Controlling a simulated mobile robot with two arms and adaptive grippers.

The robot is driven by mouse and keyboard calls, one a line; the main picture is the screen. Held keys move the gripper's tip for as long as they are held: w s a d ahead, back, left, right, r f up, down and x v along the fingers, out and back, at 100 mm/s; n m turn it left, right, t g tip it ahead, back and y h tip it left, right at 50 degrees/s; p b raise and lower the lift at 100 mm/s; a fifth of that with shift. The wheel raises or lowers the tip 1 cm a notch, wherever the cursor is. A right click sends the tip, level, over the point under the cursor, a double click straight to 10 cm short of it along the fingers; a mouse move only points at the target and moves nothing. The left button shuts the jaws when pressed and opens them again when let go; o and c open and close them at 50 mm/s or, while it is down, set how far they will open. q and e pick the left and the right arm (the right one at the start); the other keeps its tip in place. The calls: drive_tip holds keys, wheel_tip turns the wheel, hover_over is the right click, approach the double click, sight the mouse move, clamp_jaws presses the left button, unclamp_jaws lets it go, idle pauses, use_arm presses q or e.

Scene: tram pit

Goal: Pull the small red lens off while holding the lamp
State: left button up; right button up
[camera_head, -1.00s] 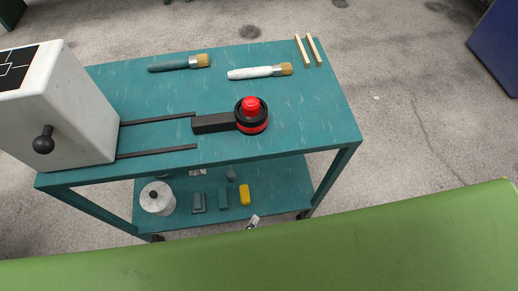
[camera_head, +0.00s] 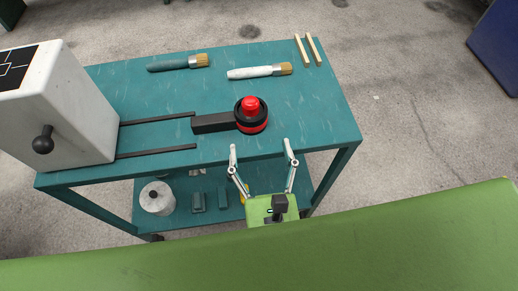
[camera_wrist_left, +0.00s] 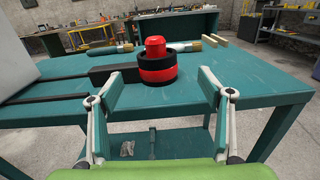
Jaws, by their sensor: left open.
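The small red lens (camera_head: 251,104) sits on top of the lamp (camera_head: 252,122), a round black and red body on the teal trolley top. A black arm (camera_head: 213,123) joins the lamp's left side. In the left wrist view the lens (camera_wrist_left: 155,46) stands upright above the lamp (camera_wrist_left: 157,71). My left gripper (camera_head: 260,146) is open and empty at the trolley's near edge, in front of the lamp and apart from it. In the left wrist view its two fingers (camera_wrist_left: 160,91) are spread, with the lamp beyond and between them. My right gripper is not in view.
A white box with a black knob (camera_head: 92,107) stands at the trolley's left end. Two brushes (camera_head: 250,73) and two wooden sticks (camera_head: 309,50) lie behind the lamp. A lower shelf holds a white canister (camera_head: 157,198) and small blocks. The trolley top (camera_head: 310,110) right of the lamp is clear.

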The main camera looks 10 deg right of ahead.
sight(252, 116)
use_arm(q)
drive_tip(key=shift+n, duration=0.3)
drive_tip(key=w, duration=1.2)
drive_tip(key=shift+a, duration=0.2)
drive_tip(key=shift+c, duration=0.3)
drive_tip(key=shift+c, duration=1.2)
drive_tip(key=c, duration=1)
drive_tip(key=shift+c, duration=0.2)
